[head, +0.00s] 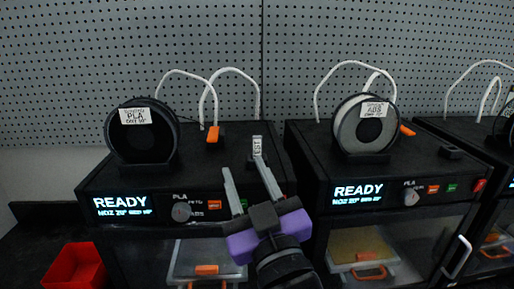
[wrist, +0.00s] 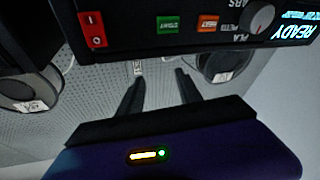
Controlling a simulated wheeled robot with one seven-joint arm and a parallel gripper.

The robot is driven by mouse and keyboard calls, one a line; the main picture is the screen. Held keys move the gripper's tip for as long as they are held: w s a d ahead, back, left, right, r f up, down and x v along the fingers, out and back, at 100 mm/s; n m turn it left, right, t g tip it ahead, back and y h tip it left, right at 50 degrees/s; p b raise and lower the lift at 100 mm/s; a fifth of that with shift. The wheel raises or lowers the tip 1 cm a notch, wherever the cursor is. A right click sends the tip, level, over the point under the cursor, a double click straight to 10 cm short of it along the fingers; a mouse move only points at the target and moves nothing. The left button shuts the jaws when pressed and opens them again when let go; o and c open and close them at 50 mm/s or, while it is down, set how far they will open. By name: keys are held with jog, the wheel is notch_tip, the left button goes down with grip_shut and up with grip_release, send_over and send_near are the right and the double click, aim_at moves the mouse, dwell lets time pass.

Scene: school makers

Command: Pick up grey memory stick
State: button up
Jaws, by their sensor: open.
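The grey memory stick (head: 258,146) stands upright on top of the left printer, near its front right, with a pale lettered label. In the head view my gripper (head: 244,166) is open, its two fingers pointing up and away. The right fingertip overlaps the foot of the stick, hiding its base; I cannot tell if they touch. In the wrist view the stick (wrist: 138,68) shows small beyond the tip of the left finger, off to the left of the middle of my gripper (wrist: 160,85). Nothing is between the fingers.
The right printer (head: 305,148) carries a white-and-black spool (head: 364,127). A pegboard (head: 290,60) stands behind. A red bin (head: 75,266) sits at lower left.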

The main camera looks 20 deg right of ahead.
aim_at(258, 142)
jog(key=r+m+h, duration=0.1)
jog(key=w+d+r+m+g+h, duration=0.1)
jog(key=w+r+m, duration=0.1)
jog(key=shift+d+g+h+p, duration=0.3)
jog(key=shift+h+p, duration=0.05)
jog(key=shift+h, duration=0.05)
jog(key=shift+w+d+r+m+g+h, duration=0.15)
jog(key=shift+d+m+g+h, duration=0.3)
jog(key=shift+m, duration=0.25)
jog(key=shift+w+d+f+m+g+h+p, duration=0.2)
jog(key=shift+w+d+m+g+h+p, duration=0.1)
jog(key=shift+m+g, duration=0.45)
jog(key=p+x, duration=0.3)
jog(key=x, duration=0.3)
jog(key=shift+w+d+f, duration=0.15)
jog(key=shift+d+f, duration=0.05)
jog(key=shift+d, duration=0.05)
jog(key=shift+w+d+f, duration=0.1)
jog(key=shift+w+f, duration=0.05)
jog(key=shift+w, duration=0.35)
grip_shut()
